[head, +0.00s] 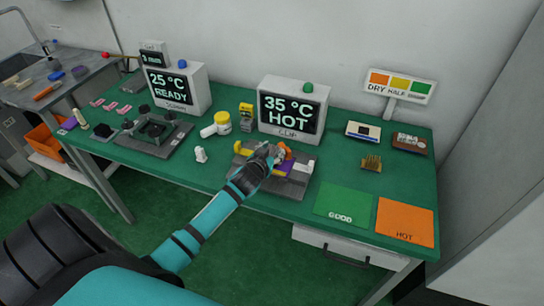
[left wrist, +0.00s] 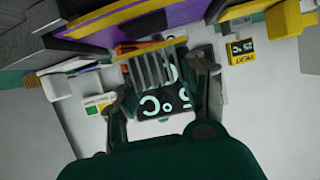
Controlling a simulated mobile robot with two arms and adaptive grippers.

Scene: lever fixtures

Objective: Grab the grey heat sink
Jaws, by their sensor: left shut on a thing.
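My left gripper (head: 264,164) reaches over the grey lever fixture (head: 296,186) in front of the 35 °C HOT display. In the left wrist view the grey finned heat sink (left wrist: 150,68) sits between the two fingers of the left gripper (left wrist: 158,82), which is shut on it. In the head view the heat sink is mostly hidden by the gripper. I cannot tell whether it is clear of the fixture. My right gripper is in neither view.
The HOT display (head: 292,110) stands close behind the fixture. A yellow-lidded white bottle (head: 222,123) and a small white figure (head: 201,155) are to its left. A brass finned piece (head: 371,163), a green GOOD mat (head: 343,203) and an orange HOT mat (head: 405,221) are to the right.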

